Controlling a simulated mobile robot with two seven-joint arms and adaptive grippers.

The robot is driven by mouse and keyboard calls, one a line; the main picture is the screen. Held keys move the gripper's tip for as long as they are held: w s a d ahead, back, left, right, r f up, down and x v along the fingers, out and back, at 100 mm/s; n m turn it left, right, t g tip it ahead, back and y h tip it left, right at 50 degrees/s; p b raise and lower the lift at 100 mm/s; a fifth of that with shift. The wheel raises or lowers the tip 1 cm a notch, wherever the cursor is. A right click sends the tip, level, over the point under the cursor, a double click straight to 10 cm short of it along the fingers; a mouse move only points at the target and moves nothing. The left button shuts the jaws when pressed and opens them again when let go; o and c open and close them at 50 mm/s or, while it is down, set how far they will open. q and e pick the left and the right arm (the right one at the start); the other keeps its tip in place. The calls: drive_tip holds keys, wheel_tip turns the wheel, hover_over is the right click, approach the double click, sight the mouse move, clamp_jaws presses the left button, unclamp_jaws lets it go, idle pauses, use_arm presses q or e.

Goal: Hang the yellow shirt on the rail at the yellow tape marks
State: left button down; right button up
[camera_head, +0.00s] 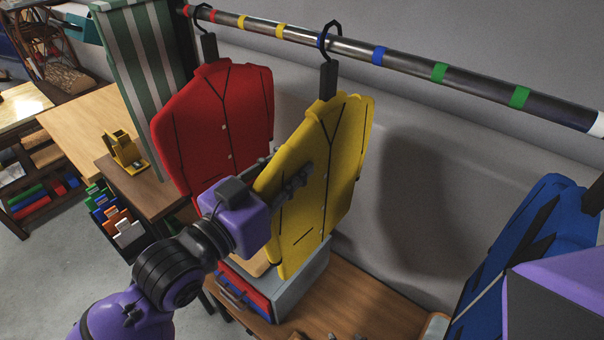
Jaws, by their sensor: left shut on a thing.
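The yellow shirt (325,170) is upright on a dark hanger, right of the red shirt. Its hook (331,35) overlaps the rail (410,62) at a blue tape mark; I cannot tell whether it rests on the rail. The yellow tape marks (261,27) are left of this hook and right of the red shirt's hook. My left gripper (298,182) is shut on the yellow shirt, at its left and middle part. My right gripper's fingers do not show.
The red shirt (215,125) hangs close on the left. A blue shirt (525,230) is at the right, partly behind a purple part. Below are a wooden bench (365,295) and a drawer box (300,287). A striped cloth (140,65) hangs at the left.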

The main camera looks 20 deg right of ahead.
use_arm(q)
drive_tip(key=w+a+b, duration=0.5)
drive_tip(key=w+a, duration=0.3)
drive_tip(key=w, duration=0.3)
drive_tip(key=shift+f, duration=0.35)
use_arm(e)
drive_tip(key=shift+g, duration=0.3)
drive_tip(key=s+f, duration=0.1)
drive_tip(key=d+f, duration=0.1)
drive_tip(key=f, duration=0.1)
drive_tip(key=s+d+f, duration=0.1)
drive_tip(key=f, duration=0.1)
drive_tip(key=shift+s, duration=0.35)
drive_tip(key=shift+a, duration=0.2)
